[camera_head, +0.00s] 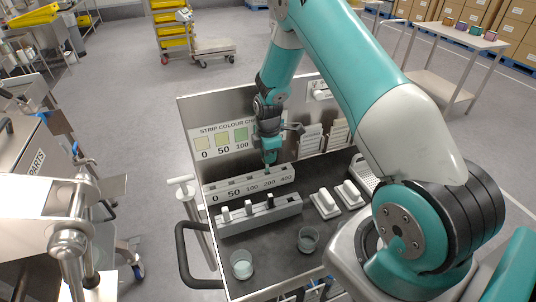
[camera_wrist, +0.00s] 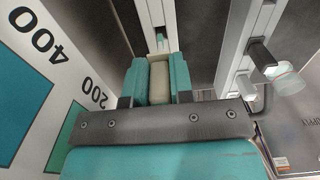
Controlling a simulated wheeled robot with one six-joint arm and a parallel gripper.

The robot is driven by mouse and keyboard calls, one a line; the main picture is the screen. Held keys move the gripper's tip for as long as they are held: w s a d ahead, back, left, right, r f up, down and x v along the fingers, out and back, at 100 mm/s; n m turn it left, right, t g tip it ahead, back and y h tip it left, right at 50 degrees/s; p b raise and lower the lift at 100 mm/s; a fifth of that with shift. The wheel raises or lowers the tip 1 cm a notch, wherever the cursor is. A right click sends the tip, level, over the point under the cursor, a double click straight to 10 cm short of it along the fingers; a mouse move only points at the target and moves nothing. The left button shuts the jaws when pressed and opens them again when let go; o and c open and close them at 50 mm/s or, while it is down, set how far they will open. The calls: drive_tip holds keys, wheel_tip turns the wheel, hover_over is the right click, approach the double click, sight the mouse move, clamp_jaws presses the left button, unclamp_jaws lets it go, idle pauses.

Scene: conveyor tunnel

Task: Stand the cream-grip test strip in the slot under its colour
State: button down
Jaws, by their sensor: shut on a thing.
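My gripper (camera_wrist: 158,80) is shut on the cream grip (camera_wrist: 160,83) of a test strip. A thin green-tinted piece (camera_wrist: 161,42) shows just beyond the grip, in line with the pale slotted rack (camera_wrist: 145,12). In the head view my gripper (camera_head: 269,166) points down at the labelled rack (camera_head: 222,188), near its 200 mark. I cannot tell whether the strip's end is inside a slot. The colour chart (camera_head: 203,129) stands behind the rack, partly hidden by my arm. In the wrist view its 200 patch (camera_wrist: 72,125) and 400 patch (camera_wrist: 18,80) show at left.
A grey holder (camera_head: 240,222) in front carries strips with white and black grips. Two glass beakers (camera_head: 242,264) (camera_head: 308,239) stand near the cart's front. White blocks (camera_head: 325,203) (camera_head: 349,193) lie to the right. Dark tray surface (camera_head: 275,250) is bare between.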

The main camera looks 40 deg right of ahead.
sight(268, 171)
drive_tip(key=shift+f+b, duration=2.3)
drive_tip(key=shift+f, duration=0.65)
drive_tip(key=c, duration=0.9)
unclamp_jaws()
drive_tip(key=shift+r, duration=0.15)
drive_tip(key=shift+r+p, duration=3.05)
drive_tip(key=shift+r, duration=1.4)
